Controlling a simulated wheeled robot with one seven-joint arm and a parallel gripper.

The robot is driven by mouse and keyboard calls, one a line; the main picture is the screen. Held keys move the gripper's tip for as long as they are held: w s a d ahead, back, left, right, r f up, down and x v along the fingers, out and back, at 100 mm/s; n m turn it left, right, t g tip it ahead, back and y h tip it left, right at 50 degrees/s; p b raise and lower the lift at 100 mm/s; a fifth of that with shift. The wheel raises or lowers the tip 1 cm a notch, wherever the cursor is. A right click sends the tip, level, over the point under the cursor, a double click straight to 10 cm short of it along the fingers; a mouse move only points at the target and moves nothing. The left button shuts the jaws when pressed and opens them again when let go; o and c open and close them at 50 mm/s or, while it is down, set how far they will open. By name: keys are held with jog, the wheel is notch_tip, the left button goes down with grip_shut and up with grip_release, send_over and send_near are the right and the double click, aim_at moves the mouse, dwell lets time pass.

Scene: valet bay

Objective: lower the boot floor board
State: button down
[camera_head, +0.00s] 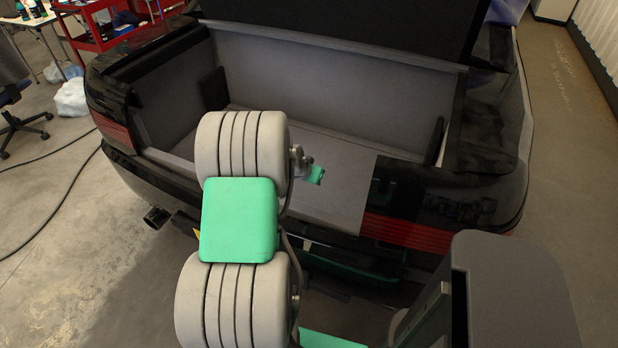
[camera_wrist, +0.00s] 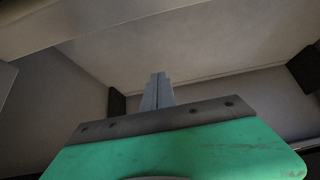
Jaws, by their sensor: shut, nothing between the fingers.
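A broad grey panel (camera_head: 340,75) stands upright across the back of the car's open boot. I cannot tell for sure whether it is the raised boot floor board or the seat back. Flat grey flooring (camera_head: 335,183) lies in front of it. In the wrist view, my gripper (camera_wrist: 158,92) is shut and empty, its fingers together before a pale grey panel (camera_wrist: 190,48). A gap or contact between them cannot be made out. In the head view my arm hides most of the gripper and part of the boot.
Dark upright pieces stand at the left (camera_head: 213,90) and right (camera_head: 437,140) sides of the boot. The dark raised lid (camera_head: 350,25) hangs above. A red tool cart (camera_head: 95,30) and a white bag (camera_head: 71,98) are at far left. The concrete floor at right (camera_head: 570,190) is clear.

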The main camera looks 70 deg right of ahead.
notch_tip(320, 180, up, 5)
jog(key=p, duration=0.3)
jog(key=w+a+r+b, duration=0.1)
jog(key=a, duration=0.8)
jog(key=shift+w+a+r+b, duration=0.15)
jog(key=shift+w+a+b, duration=0.05)
jog(key=shift+a+b, duration=0.2)
jog(key=shift+d, duration=0.1)
jog(key=a+f+n+y, duration=0.2)
jog(key=a+n+y, duration=0.1)
jog(key=a, duration=0.6)
jog(key=a+f+n+y, duration=0.2)
jog(key=a+y, duration=0.2)
jog(key=a, duration=0.4)
jog(key=w+a+r+n+t+p, duration=0.1)
jog(key=w+a+r+n, duration=0.4)
jog(key=a, duration=0.4)
jog(key=w+a+r+n+t+p, duration=0.1)
jog(key=w+a+r+n, duration=0.4)
jog(key=a, duration=0.5)
jog(key=w+a+r+n+t+p, duration=0.1)
jog(key=w+a+r+n, duration=0.3)
jog(key=w+a+r, duration=0.4)
jog(key=shift+w+a+r+n+t, duration=0.35)
jog(key=shift+w+a+t, duration=0.35)
jog(key=shift+a, duration=0.5)
